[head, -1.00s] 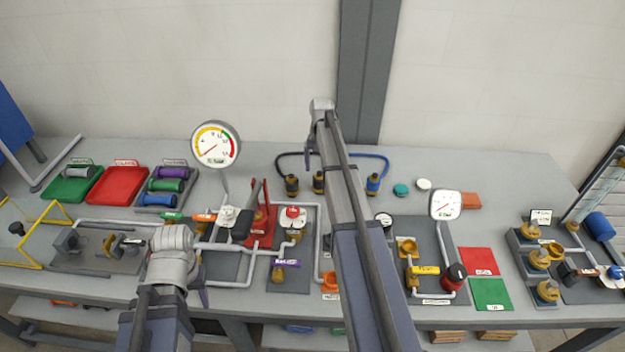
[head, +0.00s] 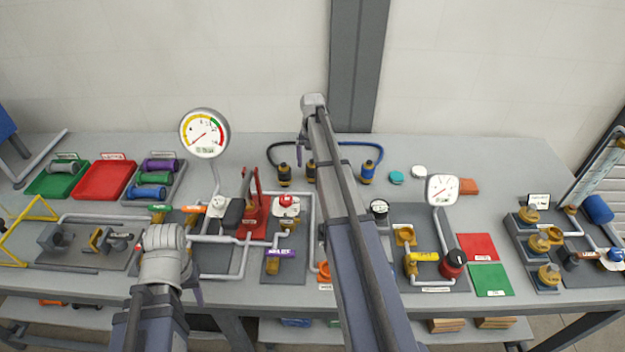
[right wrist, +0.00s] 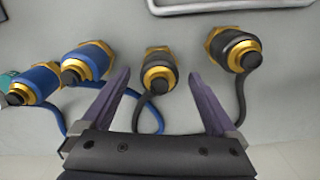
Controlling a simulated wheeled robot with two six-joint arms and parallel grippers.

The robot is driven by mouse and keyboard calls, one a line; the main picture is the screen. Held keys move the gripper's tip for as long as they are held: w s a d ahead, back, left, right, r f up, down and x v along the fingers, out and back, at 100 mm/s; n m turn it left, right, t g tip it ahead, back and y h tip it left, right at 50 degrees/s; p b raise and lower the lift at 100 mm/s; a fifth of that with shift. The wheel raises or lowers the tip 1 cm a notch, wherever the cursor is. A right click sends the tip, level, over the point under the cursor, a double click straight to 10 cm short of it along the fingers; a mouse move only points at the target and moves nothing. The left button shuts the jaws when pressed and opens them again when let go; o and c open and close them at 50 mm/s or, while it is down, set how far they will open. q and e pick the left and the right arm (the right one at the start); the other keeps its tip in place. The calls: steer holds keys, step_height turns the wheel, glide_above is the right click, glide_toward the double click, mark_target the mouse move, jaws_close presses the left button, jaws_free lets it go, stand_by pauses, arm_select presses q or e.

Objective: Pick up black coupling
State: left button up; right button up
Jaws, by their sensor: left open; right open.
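Two black couplings with brass collars stand at the back of the bench. In the right wrist view, one black coupling (right wrist: 158,70) lies between the spread fingers of my right gripper (right wrist: 163,92), apart from both. The other black coupling (right wrist: 237,50) is to the right, outside the fingers. In the head view they are the left black coupling (head: 284,174) and the black coupling (head: 311,172) beside my right arm. My right gripper (head: 303,147) is open and mostly hidden by its arm. My left gripper (head: 197,291) is open, low at the left, largely hidden by its wrist.
Two blue couplings (right wrist: 86,62) sit left of the fingers in the wrist view; one blue coupling (head: 367,172) shows in the head view. Black and blue hoses trail from the couplings. A dial gauge (head: 204,133) and a red stand (head: 252,215) rise to the left.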

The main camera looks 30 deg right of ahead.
mark_target(313, 170)
step_height(313, 170, down, 4)
steer(key=b, duration=0.3)
jaws_close()
stand_by(0.7)
